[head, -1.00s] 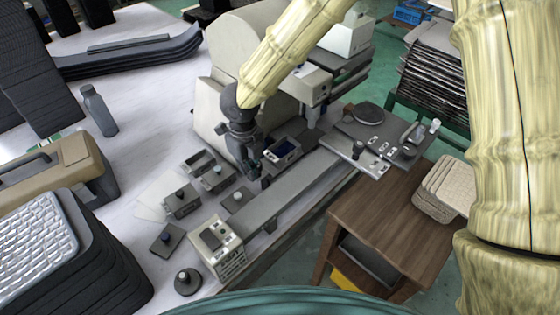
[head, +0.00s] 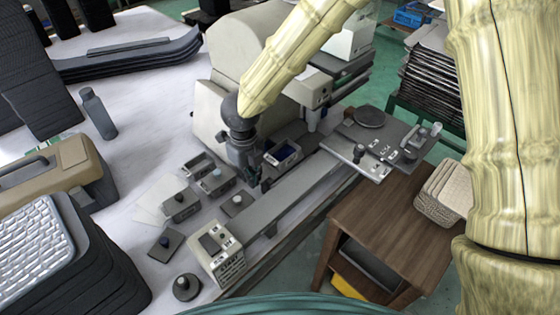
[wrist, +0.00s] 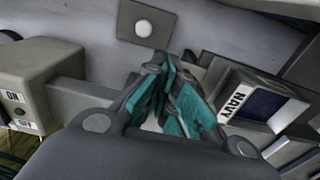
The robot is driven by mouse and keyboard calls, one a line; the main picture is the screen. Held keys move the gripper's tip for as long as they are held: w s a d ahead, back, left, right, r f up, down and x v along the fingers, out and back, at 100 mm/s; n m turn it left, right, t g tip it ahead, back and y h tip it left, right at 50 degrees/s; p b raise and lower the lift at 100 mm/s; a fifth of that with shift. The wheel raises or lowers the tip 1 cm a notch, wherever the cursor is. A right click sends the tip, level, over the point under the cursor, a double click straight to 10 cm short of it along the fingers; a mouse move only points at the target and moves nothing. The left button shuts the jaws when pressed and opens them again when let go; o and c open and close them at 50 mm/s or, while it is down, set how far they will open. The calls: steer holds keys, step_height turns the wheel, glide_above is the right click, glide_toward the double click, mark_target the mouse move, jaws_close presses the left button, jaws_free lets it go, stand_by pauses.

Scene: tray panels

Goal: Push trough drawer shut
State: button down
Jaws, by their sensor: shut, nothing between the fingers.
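The trough drawer, a pale-rimmed box with a dark blue inside (head: 285,153), sticks out of the white machine on the table with its inside showing. In the wrist view the drawer's front (wrist: 236,99) carries the label NAVY, just right of the fingers. My gripper (head: 259,184) is shut and empty, pointing down in front of the drawer, on its near left side. Its teal-lined fingers (wrist: 172,75) also show in the wrist view. I cannot tell whether they touch the drawer's front.
A long grey rail (head: 290,195) runs along the table edge, with a switch box (head: 219,249) marked ON at its near end. Several small grey boxes with knobs (head: 180,204) stand to the left. A wooden side table (head: 395,220) is on the right.

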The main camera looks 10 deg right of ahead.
mark_target(269, 161)
steer(key=shift+d, duration=0.1)
stand_by(0.6)
steer(key=shift+w+d+p, duration=0.65)
steer(key=shift+d, duration=0.25)
steer(key=shift+w+d+p, duration=0.7)
steer(key=shift+d, duration=0.2)
steer(key=shift+w+d+p, duration=0.65)
steer(key=shift+d, duration=0.25)
steer(key=shift+w+d, duration=0.2)
steer(key=shift+w+d+p, duration=0.65)
steer(key=shift+d, duration=0.25)
steer(key=shift+w+d+p, duration=0.6)
steer(key=shift+d+p, duration=0.05)
steer(key=shift+d, duration=0.2)
steer(key=shift+a, duration=0.1)
steer(key=shift+s+a, duration=0.35)
step_height(269, 161, up, 7)
steer(key=p, duration=0.6)
steer(key=shift+p, duration=0.4)
